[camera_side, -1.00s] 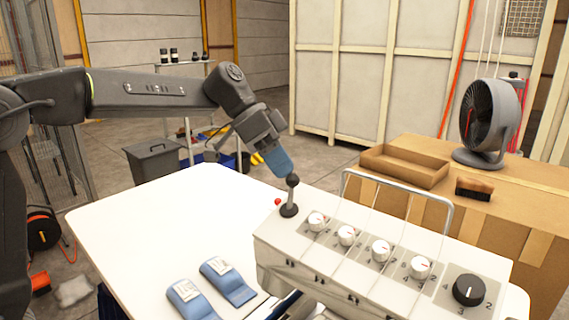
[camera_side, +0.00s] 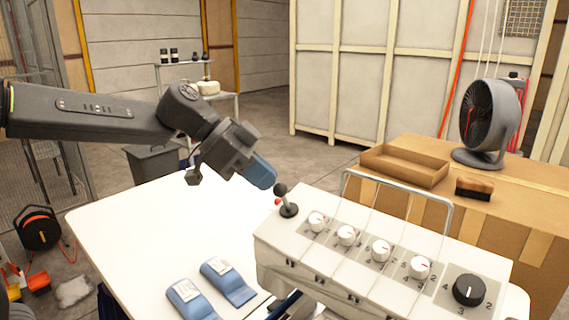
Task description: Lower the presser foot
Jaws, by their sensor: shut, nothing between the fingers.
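The machine (camera_side: 330,262) is a pale box at the lower right with a row of dials on its top. A black ball-topped lever (camera_side: 285,202) stands at its left end and leans to the left. My gripper (camera_side: 264,176), with blue fingers, is shut and empty just left of the lever's knob, slightly above it. A narrow gap seems to lie between fingertips and knob. I see nothing I can surely name as the presser foot.
Two blue pedals (camera_side: 228,282) lie on the white table (camera_side: 150,225) in front. A large black dial (camera_side: 468,290) sits at the machine's right end. A cardboard tray (camera_side: 405,165), a brush (camera_side: 474,188) and a fan (camera_side: 490,115) stand behind. The table's left part is clear.

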